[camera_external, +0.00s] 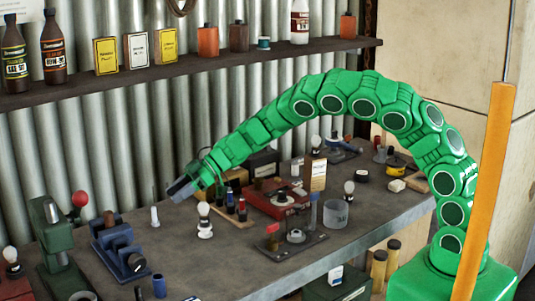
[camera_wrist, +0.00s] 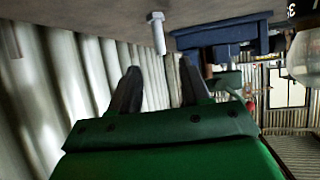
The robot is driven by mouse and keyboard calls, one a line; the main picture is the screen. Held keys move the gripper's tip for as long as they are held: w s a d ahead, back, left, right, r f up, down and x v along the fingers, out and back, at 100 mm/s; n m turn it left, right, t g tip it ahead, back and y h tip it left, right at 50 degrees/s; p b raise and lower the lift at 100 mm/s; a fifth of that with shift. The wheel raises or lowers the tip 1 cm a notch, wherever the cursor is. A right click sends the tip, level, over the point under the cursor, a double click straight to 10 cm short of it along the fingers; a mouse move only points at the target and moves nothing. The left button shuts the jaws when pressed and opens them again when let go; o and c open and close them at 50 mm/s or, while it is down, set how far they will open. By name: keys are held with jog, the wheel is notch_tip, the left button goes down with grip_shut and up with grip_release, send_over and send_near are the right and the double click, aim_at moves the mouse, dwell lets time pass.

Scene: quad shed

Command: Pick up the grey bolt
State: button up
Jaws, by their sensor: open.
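The grey bolt (camera_external: 155,217) stands upright on its head on the workbench (camera_external: 190,262), left of and below my gripper (camera_external: 182,190) in the external view. In the wrist view, where the bench is at the top, the bolt (camera_wrist: 158,35) has its hex head by the bench and its shank pointing down. The shank lies in line with the gap between the two dark fingers of my gripper (camera_wrist: 160,88). The jaws are open and empty, and the bolt is apart from them.
A blue vise (camera_external: 120,245) stands left of the bolt and also shows in the wrist view (camera_wrist: 232,36). A white bulb (camera_external: 204,212) stands to its right. A green press (camera_external: 55,240) is farther left. The corrugated wall (camera_external: 100,150) rises behind.

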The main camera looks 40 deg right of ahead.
aim_at(155, 216)
jog(key=x, duration=0.5)
jog(key=shift+x, duration=2.9)
jog(key=shift+a+r, duration=0.1)
jog(key=shift+r, duration=0.05)
grip_shut()
